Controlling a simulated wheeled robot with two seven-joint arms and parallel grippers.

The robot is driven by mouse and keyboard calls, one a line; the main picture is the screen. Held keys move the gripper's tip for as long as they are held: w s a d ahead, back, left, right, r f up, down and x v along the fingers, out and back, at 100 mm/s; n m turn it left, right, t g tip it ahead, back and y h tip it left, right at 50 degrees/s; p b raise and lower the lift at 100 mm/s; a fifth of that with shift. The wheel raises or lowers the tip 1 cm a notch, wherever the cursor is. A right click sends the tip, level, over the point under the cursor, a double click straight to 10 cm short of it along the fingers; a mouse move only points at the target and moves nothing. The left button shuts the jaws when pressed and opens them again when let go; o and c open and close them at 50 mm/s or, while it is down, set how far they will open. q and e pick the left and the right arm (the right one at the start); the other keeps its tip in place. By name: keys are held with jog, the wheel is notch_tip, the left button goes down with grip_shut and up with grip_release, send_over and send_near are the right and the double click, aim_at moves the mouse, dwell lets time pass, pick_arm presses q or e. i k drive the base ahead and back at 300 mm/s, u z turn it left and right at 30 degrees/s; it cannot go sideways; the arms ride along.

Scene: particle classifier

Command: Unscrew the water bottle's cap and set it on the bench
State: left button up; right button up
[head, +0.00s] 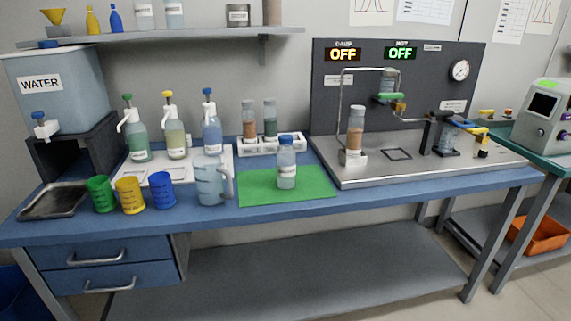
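A small clear bottle (287,170) with a white label stands upright on the green mat (255,192). Its blue cap (286,140) sits on top of it. The label is too small to read, so I cannot tell for certain that this is the water bottle. Neither of my grippers shows in the head view.
A clear pitcher (209,182) stands left of the mat. Green, yellow and blue cups, pump bottles and a large water tank (62,92) are further left. A vial rack (271,147) is behind the mat. The grey apparatus (410,165) stands at right.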

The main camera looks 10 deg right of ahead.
aim_at(286, 156)
jog(key=k, duration=0.3)
jog(key=z, duration=1)
jog(key=i, duration=1)
jog(key=u, duration=0.55)
